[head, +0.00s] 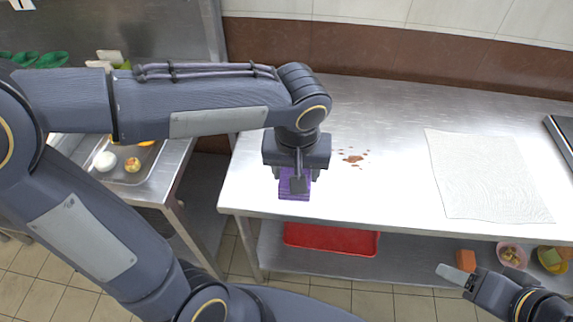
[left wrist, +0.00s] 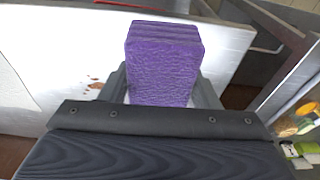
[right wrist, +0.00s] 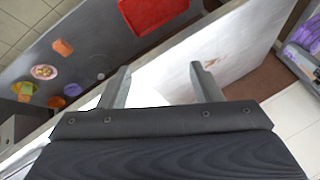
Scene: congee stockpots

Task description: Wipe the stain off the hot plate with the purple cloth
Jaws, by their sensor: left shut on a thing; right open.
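My left gripper (head: 298,181) is shut on the folded purple cloth (head: 294,194) over the near left part of the steel worktop (head: 390,110). The cloth fills the jaws in the left wrist view (left wrist: 165,70). Whether it touches the steel is unclear. The brown, spotted stain (head: 353,158) lies on the steel just right of the cloth, apart from it; it also shows in the left wrist view (left wrist: 95,84). No hot plate distinct from this steel top is clear under the stain. My right gripper (head: 453,275) is open and empty, low in front of the worktop; its spread fingers show in the right wrist view (right wrist: 160,80).
A white sheet (head: 487,178) lies on the right of the worktop, with a dark-edged object (head: 562,138) at the far right. A red tray (head: 330,240) and bowls (head: 511,256) sit on the shelf below. A sink-like tray (head: 130,165) with food stands at left.

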